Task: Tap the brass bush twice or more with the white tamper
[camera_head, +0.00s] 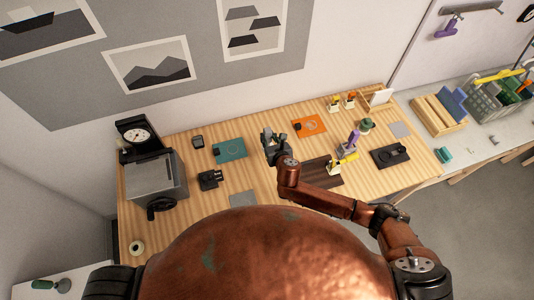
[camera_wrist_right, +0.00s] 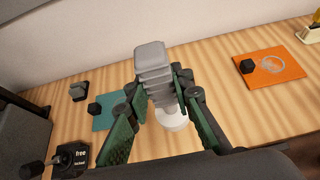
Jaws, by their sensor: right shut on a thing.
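My right gripper (camera_head: 270,140) is above the wooden table, between the teal mat and the orange mat. In the right wrist view my right gripper (camera_wrist_right: 160,100) has its green-padded fingers on both sides of a pale ribbed piece with a round white foot, which I take to be the white tamper (camera_wrist_right: 172,119). It is shut on this piece. In the head view the gripper largely hides the piece. I cannot make out the brass bush in either view; it may be hidden or too small. My left gripper is not in view.
The teal mat (camera_head: 230,150) and orange mat (camera_head: 309,126) each carry a black block. A grey machine (camera_head: 155,178) stands at the left. A dark brown board (camera_head: 322,173) and a black tray (camera_head: 390,155) lie to the right. Bare wood lies around the gripper.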

